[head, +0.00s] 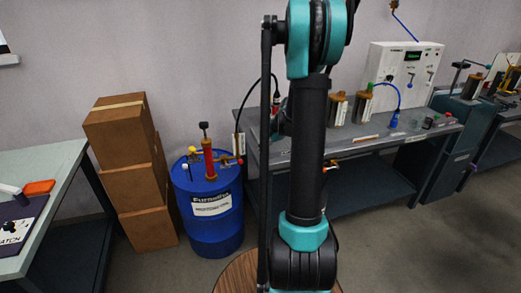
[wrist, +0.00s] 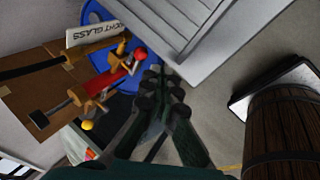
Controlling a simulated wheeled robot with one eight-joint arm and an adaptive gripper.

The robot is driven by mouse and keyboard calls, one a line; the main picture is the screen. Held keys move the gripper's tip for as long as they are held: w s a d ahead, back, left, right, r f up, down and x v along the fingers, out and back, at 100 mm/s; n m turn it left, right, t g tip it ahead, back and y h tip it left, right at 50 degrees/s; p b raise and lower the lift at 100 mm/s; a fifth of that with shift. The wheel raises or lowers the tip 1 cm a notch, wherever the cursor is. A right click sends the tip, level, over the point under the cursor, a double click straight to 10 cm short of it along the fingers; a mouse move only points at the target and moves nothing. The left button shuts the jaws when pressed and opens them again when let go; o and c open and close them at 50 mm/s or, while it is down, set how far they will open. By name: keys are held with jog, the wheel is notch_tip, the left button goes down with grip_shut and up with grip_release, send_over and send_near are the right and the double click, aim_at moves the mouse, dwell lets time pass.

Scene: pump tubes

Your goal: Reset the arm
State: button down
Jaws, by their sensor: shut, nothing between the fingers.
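My arm, teal and black, stands upright across the middle of the head view. My gripper (wrist: 160,88) shows in the wrist view with its dark fingers together and nothing between them. I cannot make out the gripper in the head view. In the wrist view its tips are beside a red pump tube (wrist: 105,82) with yellow fittings, apparently apart from it. In the head view the red pump tube (head: 209,158) stands upright on a blue drum (head: 213,222). The drum's blue rim also shows in the wrist view (wrist: 92,17).
Stacked cardboard boxes (head: 127,167) stand left of the drum. A table (head: 50,175) is at the far left. A grey workbench (head: 350,153) with several tubes is behind my arm, partly hidden. A wooden barrel (wrist: 285,130) is at the right of the wrist view.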

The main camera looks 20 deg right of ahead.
jog(key=s+a+m+h, duration=0.1)
jog(key=s+a+m, duration=0.2)
jog(key=s+m, duration=0.4)
jog(key=s+a+m+h, duration=0.1)
jog(key=s+a+m, duration=0.2)
jog(key=s+m, duration=0.4)
jog(key=s+a+m+h, duration=0.1)
jog(key=s+a+m, duration=0.2)
jog(key=s+m, duration=0.5)
jog(key=s, duration=0.8)
jog(key=shift+a+h, duration=0.35)
jog(key=shift+h, duration=0.05)
